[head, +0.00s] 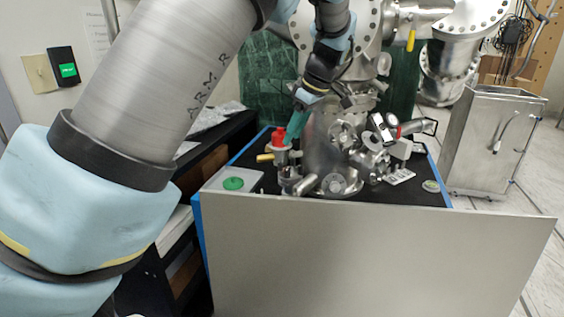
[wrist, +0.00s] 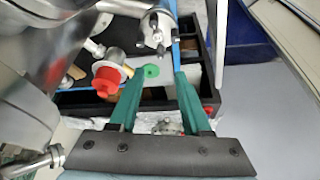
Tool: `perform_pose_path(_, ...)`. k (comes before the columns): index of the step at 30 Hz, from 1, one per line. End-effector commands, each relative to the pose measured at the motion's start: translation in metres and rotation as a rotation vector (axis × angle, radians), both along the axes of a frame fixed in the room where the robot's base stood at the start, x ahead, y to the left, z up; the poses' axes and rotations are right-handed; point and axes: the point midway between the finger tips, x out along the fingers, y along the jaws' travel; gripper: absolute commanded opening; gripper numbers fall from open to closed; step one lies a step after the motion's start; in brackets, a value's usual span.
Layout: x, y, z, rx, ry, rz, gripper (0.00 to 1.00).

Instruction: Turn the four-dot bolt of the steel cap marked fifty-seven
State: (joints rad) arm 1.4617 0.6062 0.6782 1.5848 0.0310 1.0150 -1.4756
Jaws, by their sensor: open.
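The steel vacuum chamber (head: 330,140) stands on the black top, with several round bolted caps and ports around it. One round steel cap (head: 340,185) faces forward low on the chamber. No number fifty-seven and no four-dot mark can be read in either view, so I cannot tell which cap or bolt is meant. My gripper (head: 294,132) is at the chamber's left side, close to a red cap (head: 278,137). In the wrist view my gripper (wrist: 160,76) has its two green fingers apart with nothing between them. The red cap (wrist: 108,80) lies left of the fingers there.
A green disc (head: 233,183) sits on a grey plate at the left; it also shows beyond the fingers in the wrist view (wrist: 152,71). A grey panel (head: 380,255) fronts the bench. Steel ports (head: 370,155) crowd the chamber's right side. A steel box (head: 490,140) stands at right.

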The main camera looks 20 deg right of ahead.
Motion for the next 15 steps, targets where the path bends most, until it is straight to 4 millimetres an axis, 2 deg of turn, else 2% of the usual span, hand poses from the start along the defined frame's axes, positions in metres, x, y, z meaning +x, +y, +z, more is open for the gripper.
perform_pose_path(9,0.019,0.014,-0.053,0.004,0.003,0.002,0.48)
perform_pose_path(15,0.027,0.019,-0.078,0.002,0.003,-0.001,0.48)
